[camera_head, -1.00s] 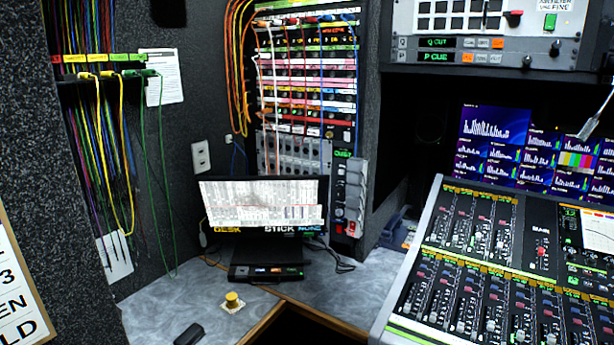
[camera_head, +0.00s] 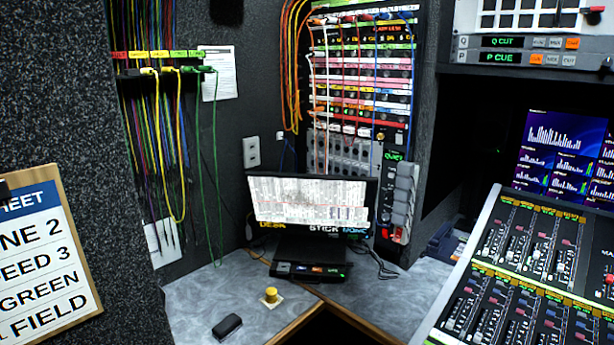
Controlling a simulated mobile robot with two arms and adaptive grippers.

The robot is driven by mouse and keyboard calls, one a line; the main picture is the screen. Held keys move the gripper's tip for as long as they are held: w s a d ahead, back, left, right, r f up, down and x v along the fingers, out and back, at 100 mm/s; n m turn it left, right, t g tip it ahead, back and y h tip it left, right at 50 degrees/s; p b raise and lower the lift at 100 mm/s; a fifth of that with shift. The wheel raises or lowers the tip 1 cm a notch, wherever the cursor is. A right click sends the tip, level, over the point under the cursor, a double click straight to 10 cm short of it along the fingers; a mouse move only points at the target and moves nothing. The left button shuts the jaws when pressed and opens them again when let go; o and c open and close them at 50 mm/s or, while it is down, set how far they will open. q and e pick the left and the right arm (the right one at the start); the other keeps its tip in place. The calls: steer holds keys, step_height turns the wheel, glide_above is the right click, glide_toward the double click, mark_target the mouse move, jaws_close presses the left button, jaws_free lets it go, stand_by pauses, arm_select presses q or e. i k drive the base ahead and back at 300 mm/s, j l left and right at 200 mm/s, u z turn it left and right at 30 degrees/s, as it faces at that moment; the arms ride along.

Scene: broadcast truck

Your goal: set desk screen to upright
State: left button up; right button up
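The desk screen (camera_head: 310,203) stands at the back corner of the grey desk, with a dark frame and a white waveform-like picture. Its panel looks tilted, with the top edge leaning toward me. Its lower edge has labels reading "DESK", "STICK" and "NONE". A black base (camera_head: 311,271) with small lit buttons sits below it on the desk. Neither of my grippers is in view.
A yellow knob (camera_head: 270,296) and a black handheld object (camera_head: 227,326) are on the desk (camera_head: 205,293) in front of the screen. A patch rack (camera_head: 362,90) rises behind it. A mixing console (camera_head: 530,262) stands at the right. A clipboard sheet (camera_head: 42,255) hangs at the left.

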mark_target(301, 205)
steer(key=i+l+u, duration=0.1)
steer(key=i+l, duration=0.75)
